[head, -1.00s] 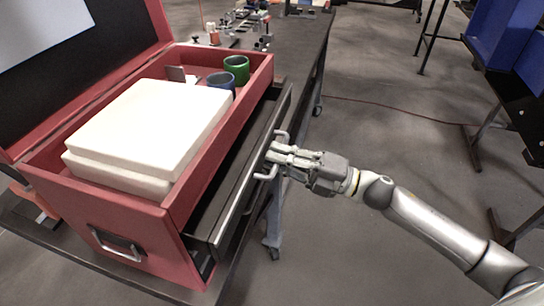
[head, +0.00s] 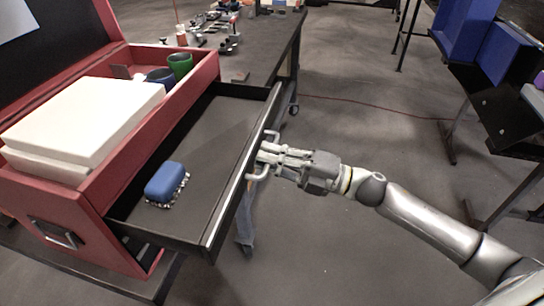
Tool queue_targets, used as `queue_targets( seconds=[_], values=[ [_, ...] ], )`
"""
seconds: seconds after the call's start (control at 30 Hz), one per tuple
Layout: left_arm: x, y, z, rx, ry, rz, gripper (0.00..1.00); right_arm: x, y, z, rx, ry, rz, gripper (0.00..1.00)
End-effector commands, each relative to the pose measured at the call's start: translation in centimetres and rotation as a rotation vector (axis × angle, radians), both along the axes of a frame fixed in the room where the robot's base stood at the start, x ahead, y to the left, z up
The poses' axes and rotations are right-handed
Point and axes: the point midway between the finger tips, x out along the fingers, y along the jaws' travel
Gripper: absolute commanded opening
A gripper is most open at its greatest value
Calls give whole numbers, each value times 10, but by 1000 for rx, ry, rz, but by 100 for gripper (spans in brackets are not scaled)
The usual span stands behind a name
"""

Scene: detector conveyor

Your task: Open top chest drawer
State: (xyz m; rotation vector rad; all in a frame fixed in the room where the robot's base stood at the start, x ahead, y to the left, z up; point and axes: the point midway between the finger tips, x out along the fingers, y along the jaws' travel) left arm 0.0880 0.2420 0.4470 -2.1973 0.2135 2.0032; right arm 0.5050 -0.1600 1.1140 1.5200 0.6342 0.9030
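The red chest (head: 97,196) stands on a dark table with its lid up at the left. Its top drawer (head: 215,118) is pulled well out to the right, and its dark floor shows. A blue object with a beaded lower edge (head: 167,182) lies in the near part of the drawer. My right gripper (head: 264,158) is at the drawer handle (head: 273,134) on the front panel, its fingers closed around the middle of the bar. The fingertips are partly hidden there. My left gripper is not in view.
White blocks (head: 85,115), a blue cup (head: 160,77) and a green cup (head: 180,65) sit in the chest's upper compartment. Small parts lie at the table's far end. Blue bins (head: 470,30) stand at the right; open floor lies between.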

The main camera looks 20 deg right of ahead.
Motion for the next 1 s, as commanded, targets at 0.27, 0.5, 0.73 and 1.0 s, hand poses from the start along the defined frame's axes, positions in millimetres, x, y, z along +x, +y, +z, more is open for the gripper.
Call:
queue_targets(
  seconds=[0.27,0.5,0.73,1.0],
  values=[
    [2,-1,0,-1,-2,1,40,0,0,-1,-1,2,0,32],
    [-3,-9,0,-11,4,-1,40,0,0,-1,-1,1,0,32],
    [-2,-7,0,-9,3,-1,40,-9,-14,-5,-1,4,-1,32],
    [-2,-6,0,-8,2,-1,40,-32,-47,-13,-1,5,-1,32]
  ],
)
